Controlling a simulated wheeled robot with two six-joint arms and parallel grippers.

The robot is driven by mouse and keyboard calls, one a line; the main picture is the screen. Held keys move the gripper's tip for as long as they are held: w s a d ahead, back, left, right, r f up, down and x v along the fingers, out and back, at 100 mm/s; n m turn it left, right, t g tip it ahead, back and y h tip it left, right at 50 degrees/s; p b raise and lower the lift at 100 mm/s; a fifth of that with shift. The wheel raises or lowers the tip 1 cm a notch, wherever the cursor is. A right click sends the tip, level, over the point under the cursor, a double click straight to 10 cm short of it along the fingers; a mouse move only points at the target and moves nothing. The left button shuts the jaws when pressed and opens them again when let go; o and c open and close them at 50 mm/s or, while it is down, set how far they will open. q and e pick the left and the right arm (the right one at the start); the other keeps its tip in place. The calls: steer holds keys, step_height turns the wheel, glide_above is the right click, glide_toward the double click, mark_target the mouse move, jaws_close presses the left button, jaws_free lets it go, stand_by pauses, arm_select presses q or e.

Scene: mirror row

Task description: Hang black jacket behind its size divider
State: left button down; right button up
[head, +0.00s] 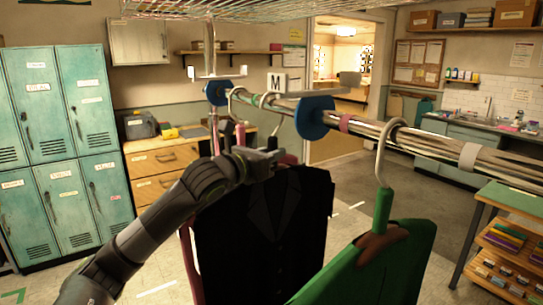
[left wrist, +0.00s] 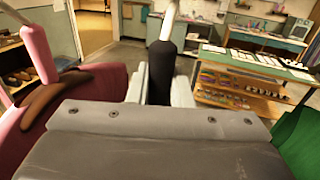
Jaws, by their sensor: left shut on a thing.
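The black jacket (head: 262,235) hangs upright in the middle of the head view. My left gripper (head: 266,163) is shut on its hanger's black neck (left wrist: 160,72), just above the shoulders. Whether its hook is on the metal rail (head: 425,142) is unclear. A blue disc divider (head: 316,117) sits on the rail to the right of the jacket. A white tag marked M (head: 276,83) stands beside that disc, apparently part of it. Another blue disc (head: 217,92) with a white tag is farther along. My right gripper is out of view.
A green jacket (head: 375,272) hangs from the rail close on the right. A pink garment (left wrist: 90,88) is close on the left in the left wrist view. Coloured bands, one pink (head: 345,123), circle the rail. A wire shelf (head: 240,9) runs overhead.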

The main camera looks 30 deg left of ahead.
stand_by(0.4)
arm_select(q)
steer(key=c, duration=0.6)
jaws_free()
steer(key=shift+f, duration=0.15)
